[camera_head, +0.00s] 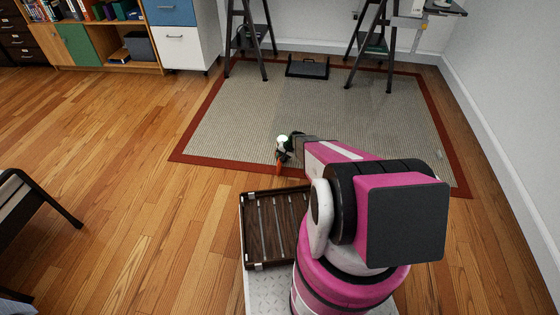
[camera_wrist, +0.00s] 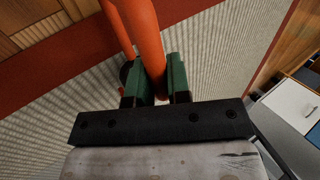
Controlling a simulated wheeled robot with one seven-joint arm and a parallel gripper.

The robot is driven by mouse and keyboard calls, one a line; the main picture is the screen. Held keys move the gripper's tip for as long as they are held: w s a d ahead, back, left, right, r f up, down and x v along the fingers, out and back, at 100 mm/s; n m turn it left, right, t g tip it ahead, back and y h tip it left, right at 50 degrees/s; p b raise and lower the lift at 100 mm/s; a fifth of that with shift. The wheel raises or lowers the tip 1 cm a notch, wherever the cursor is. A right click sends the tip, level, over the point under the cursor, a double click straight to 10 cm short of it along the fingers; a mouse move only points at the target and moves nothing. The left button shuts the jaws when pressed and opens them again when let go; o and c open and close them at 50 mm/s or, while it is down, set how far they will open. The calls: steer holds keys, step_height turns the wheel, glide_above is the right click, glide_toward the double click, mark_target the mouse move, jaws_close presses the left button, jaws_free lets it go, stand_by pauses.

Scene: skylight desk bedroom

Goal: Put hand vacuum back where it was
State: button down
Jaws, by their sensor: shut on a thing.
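My gripper (camera_head: 293,146) is at the end of my outstretched arm, over the near edge of the rug in the head view. In the wrist view its green-padded fingers (camera_wrist: 155,82) are shut on an orange thing, which I take to be the hand vacuum (camera_wrist: 140,30). In the head view the held thing shows as a small orange piece (camera_head: 278,168) hanging below the fingers, with a white round part above. Most of its shape is hidden or too small to tell.
A dark slatted tray (camera_head: 246,232) lies close in front of me, left of my arm. The grey rug (camera_head: 235,115) with a red border is mostly clear. A trestle desk stands at the back, a bookcase (camera_head: 146,50) and white-and-blue cabinet (camera_head: 185,50) back left, a chair (camera_head: 45,190) left.

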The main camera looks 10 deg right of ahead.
steer(key=shift+f, duration=1.65)
steer(key=c, duration=1.1)
jaws_free()
steer(key=shift+f, duration=0.1)
steer(key=v, duration=1.2)
steer(key=s+a+r+n+h, duration=0.1)
steer(key=s+r+h, duration=0.1)
steer(key=s+r, duration=0.7)
steer(key=s+a+r+n+g+h, duration=0.1)
steer(key=s+r+h, duration=0.1)
steer(key=s+r, duration=0.7)
steer(key=s+a+r+n+g+h, duration=0.1)
steer(key=s+r, duration=0.7)
steer(key=r, duration=0.9)
steer(key=shift+s+a+n+h, duration=0.35)
steer(key=shift+s+n+h, duration=0.05)
